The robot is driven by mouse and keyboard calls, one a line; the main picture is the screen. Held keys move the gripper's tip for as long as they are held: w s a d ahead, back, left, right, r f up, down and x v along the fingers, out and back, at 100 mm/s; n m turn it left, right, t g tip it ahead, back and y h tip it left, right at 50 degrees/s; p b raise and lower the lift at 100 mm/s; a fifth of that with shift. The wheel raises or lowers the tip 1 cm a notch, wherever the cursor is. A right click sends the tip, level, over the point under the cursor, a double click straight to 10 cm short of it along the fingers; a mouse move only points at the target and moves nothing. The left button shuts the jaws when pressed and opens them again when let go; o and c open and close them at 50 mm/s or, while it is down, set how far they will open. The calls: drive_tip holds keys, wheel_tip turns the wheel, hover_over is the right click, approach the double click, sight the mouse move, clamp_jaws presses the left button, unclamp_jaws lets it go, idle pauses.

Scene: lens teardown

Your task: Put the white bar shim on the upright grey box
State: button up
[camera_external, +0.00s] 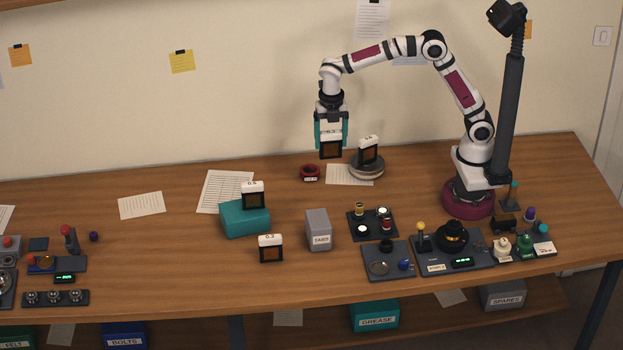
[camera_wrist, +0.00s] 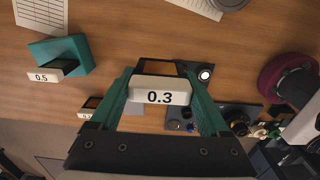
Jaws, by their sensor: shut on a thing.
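My gripper (camera_external: 331,138) is shut on a shim with a white bar along its top and a dark frame around a brown window (camera_external: 330,150). In the wrist view, the held shim's white bar (camera_wrist: 160,96) reads 0.3 and sits between the green fingers. The shim hangs upright in the air over the back of the table, left of a round grey stand. The upright grey box (camera_external: 318,232), labelled TABS, stands on the table in front of and below my gripper, with nothing on its top.
Similar shims stand on the teal box (camera_external: 245,219), on the round grey stand (camera_external: 367,170) and on the table (camera_external: 270,248) left of the grey box. A dark tray (camera_external: 372,224) with small parts is right of the grey box.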

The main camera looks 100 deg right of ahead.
sight(326, 147)
drive_tip(key=w+a+r, duration=0.2)
drive_tip(key=a, duration=0.4)
drive_tip(key=w+a+f, duration=0.1)
drive_tip(key=a+f, duration=0.2)
drive_tip(key=w+a+f, duration=0.1)
drive_tip(key=a+f, duration=0.2)
drive_tip(key=f, duration=0.1)
drive_tip(key=w+a+f, duration=0.1)
drive_tip(key=a+f, duration=0.2)
drive_tip(key=a, duration=0.1)
drive_tip(key=shift+w+f, duration=0.2)
drive_tip(key=shift+w, duration=0.2)
